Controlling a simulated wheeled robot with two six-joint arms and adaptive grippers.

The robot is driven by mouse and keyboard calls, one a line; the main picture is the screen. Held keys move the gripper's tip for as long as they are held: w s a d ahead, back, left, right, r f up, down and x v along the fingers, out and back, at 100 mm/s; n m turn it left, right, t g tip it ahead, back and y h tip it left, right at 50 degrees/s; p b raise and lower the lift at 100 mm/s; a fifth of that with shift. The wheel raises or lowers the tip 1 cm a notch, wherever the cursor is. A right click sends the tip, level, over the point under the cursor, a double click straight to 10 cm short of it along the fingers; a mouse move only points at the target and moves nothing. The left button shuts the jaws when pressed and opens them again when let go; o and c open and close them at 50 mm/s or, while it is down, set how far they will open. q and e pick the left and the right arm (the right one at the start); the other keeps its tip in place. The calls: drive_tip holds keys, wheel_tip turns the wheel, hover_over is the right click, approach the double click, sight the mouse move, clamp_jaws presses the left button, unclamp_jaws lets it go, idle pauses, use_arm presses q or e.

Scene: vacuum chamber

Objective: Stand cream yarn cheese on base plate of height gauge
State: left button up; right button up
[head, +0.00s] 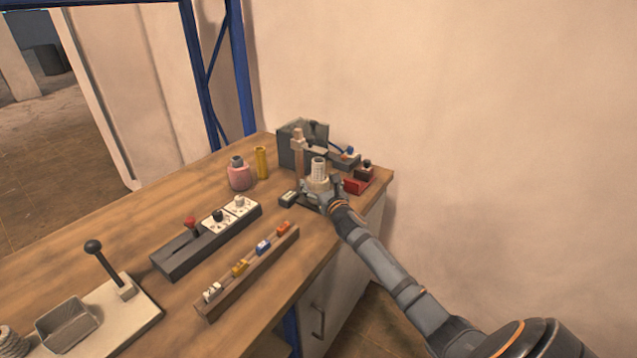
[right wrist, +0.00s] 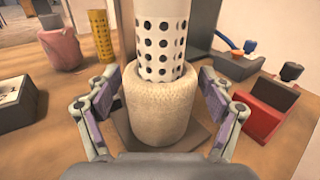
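The cream yarn cheese (right wrist: 160,112), wound on a white perforated tube, stands upright and looks to rest on the dark base plate (right wrist: 199,134) of the height gauge. In the head view the yarn cheese (head: 317,184) is in front of the gauge's brownish post (head: 298,150). My right gripper (right wrist: 160,95) has one finger on each side of the yarn, with narrow gaps showing, and looks open. It also shows in the head view (head: 325,192), reaching in from the front right. The far side of the yarn is hidden. My left gripper is out of view.
A pink bottle (head: 239,176) and a yellow cylinder (head: 262,162) stand left of the gauge. A red tray (head: 355,186) is close on its right. A grey socket strip (head: 205,240) and a wooden rack (head: 250,272) with small coloured pieces lie nearer.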

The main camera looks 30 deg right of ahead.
drive_tip(key=shift+r, duration=0.15)
drive_tip(key=shift+s, duration=0.25)
drive_tip(key=s, duration=0.3)
drive_tip(key=s+a+b, duration=0.1)
drive_tip(key=s, duration=0.3)
drive_tip(key=s+a+b, duration=0.1)
drive_tip(key=s, duration=0.2)
drive_tip(key=shift+s, duration=0.15)
drive_tip(key=shift+s+a, duration=0.2)
drive_tip(key=shift+s, duration=0.3)
